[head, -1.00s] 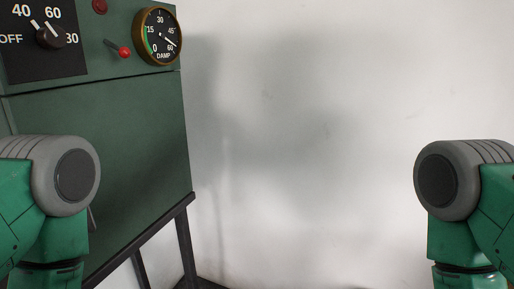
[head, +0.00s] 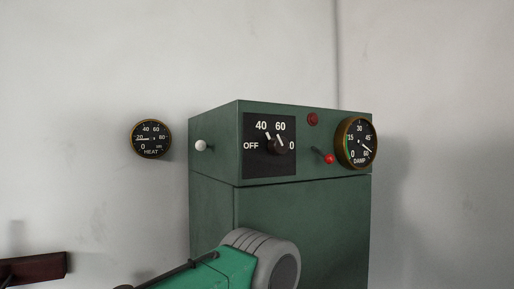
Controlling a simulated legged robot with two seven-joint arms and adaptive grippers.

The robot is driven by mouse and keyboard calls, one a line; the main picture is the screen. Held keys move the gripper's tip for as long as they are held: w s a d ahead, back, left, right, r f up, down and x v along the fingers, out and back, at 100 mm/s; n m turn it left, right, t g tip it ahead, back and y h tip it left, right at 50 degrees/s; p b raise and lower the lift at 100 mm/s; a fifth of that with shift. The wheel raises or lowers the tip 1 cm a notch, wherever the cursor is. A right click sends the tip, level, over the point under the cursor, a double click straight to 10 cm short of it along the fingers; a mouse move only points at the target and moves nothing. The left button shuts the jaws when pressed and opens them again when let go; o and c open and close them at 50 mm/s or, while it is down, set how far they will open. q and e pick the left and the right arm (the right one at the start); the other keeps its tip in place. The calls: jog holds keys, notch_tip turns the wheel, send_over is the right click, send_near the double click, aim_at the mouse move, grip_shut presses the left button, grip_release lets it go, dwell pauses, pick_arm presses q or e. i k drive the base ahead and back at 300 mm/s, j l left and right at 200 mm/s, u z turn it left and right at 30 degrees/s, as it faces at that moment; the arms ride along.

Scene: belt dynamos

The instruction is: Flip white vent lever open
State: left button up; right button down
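The white lever (head: 202,146) is a small white ball knob on the left side face of the green cabinet (head: 300,215), near its top. Its shaft is hard to make out. My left arm comes in at the bottom of the head view, in front of the cabinet's lower part and well below the white lever. Neither of my grippers is in the picture.
The cabinet front has a black dial (head: 278,146), a red lamp (head: 313,119), a red-tipped lever (head: 328,158) and a DAMP gauge (head: 356,142). A HEAT gauge (head: 150,139) hangs on the wall at left. A dark red object (head: 38,268) sits at lower left.

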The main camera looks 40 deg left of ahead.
aim_at(201, 146)
jog(key=u, duration=1.55)
